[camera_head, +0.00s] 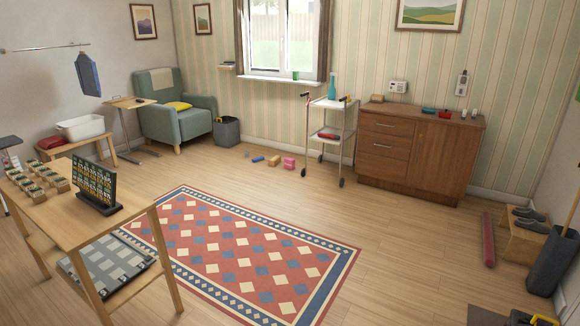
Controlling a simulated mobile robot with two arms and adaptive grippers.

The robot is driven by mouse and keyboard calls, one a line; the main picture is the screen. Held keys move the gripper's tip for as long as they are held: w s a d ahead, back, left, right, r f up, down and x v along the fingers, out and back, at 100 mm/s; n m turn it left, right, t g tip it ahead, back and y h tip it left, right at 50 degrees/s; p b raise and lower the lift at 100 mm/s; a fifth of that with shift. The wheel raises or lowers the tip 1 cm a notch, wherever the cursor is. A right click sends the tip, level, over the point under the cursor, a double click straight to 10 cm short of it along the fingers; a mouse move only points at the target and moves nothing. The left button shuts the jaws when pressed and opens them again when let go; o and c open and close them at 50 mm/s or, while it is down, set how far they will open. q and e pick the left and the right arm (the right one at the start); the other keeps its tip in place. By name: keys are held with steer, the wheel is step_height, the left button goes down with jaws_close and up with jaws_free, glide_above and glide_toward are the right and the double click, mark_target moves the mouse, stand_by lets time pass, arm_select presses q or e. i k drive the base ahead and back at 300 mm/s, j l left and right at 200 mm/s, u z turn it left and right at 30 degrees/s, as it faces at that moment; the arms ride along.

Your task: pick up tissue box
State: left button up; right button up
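I cannot pick out a tissue box for certain. A small pink box-like thing (289,163) lies on the wooden floor in front of the far wall, beside a tan block (274,160). It is too small to tell whether it is a tissue box. Neither of my grippers can be made out in the head view.
A patterned rug (250,255) covers the middle floor. A wooden table (100,226) stands near left, a trolley (331,135) and brown cabinet (418,155) at the back. A red roll (489,240) lies right. Dark, cut-off shapes (486,316) at bottom right are unclear.

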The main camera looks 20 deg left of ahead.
mark_target(289, 163)
steer(key=i+j+u, duration=0.7)
steer(key=i, duration=0.85)
steer(key=i+u, duration=0.35)
steer(key=i, duration=4.1)
steer(key=i+z, duration=0.15)
steer(key=i, duration=0.6)
steer(key=i+j, duration=0.2)
steer(key=i, duration=0.55)
steer(key=l+z, duration=0.05)
